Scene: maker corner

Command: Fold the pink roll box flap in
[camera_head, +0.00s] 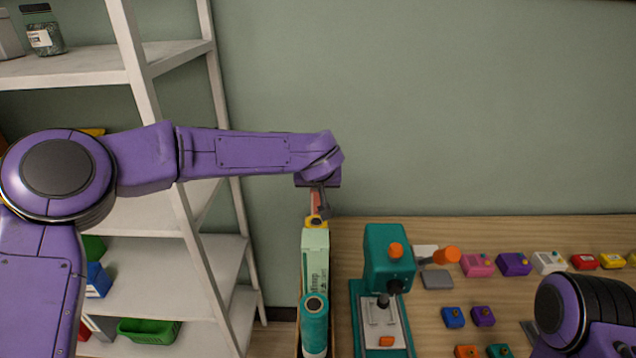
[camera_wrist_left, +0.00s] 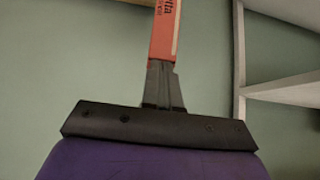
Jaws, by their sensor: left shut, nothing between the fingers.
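A narrow pink-red box (camera_head: 315,201) stands at the far end of the row along the table's left edge, partly hidden by my left gripper.
A pale green box (camera_head: 315,262), a yellow piece (camera_head: 315,221) and a teal cylinder (camera_head: 314,325) line up in front of the pink-red box. A teal press (camera_head: 388,258) stands to their right. Several small coloured blocks lie further right. White shelves (camera_head: 170,55) stand left.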

